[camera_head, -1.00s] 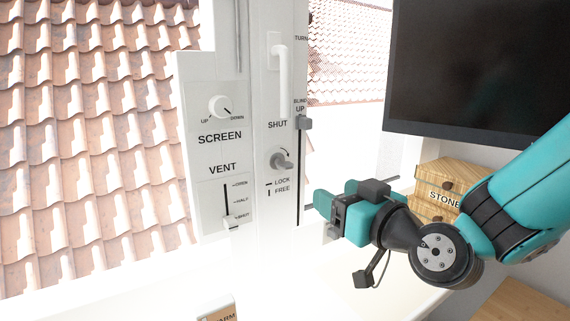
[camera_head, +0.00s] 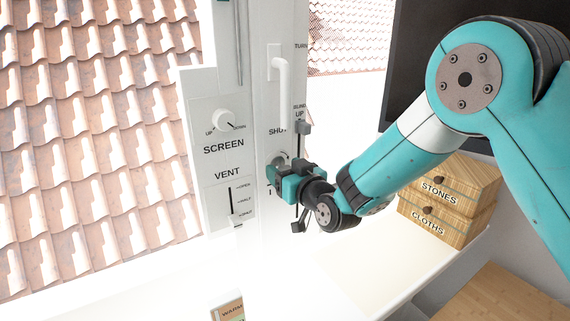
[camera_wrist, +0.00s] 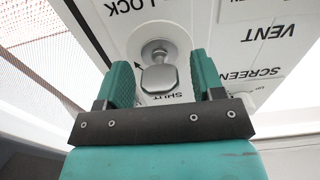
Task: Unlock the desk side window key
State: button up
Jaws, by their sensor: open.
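The window key (camera_wrist: 158,77) is a grey metal key with a flat rounded bow, set in a round lock on the white window frame. In the wrist view it lies between the two teal fingers of my gripper (camera_wrist: 160,82), with a gap on both sides. In the head view my gripper (camera_head: 276,180) is at the frame, and only the top of the key's lock (camera_head: 279,157) shows above it. The word LOCK (camera_wrist: 125,6) shows upside down beside the key in the wrist view. My gripper is open and holds nothing.
A white window handle (camera_head: 284,80) stands above the key. The blind slider (camera_head: 304,129) runs close to the right. The screen knob (camera_head: 225,117) and vent slider (camera_head: 235,220) are on the left panel. Wooden drawers (camera_head: 447,195) and a dark monitor (camera_head: 402,75) are at right.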

jog(key=c, duration=0.9)
jog(key=shift+c, duration=0.2)
jog(key=shift+f+n+b, duration=0.15)
jog(key=shift+n+b, duration=0.15)
jog(key=shift+b, duration=0.5)
jog(key=n+b, duration=0.1)
jog(key=b, duration=0.1)
jog(key=n+b, duration=0.1)
jog(key=b, duration=0.2)
jog(key=shift+f+n+b, duration=0.25)
jog(key=shift+n+b, duration=0.05)
jog(key=n+b, duration=0.4)
jog(key=b, duration=0.3)
jog(key=n+b, duration=0.6)
jog(key=b, duration=0.1)
jog(key=shift+r, duration=0.15)
jog(key=n+b, duration=0.4)
jog(key=shift+r+n+b, duration=0.2)
jog(key=shift+n+b, duration=0.1)
jog(key=shift+b, duration=0.1)
jog(key=shift+a, duration=0.1)
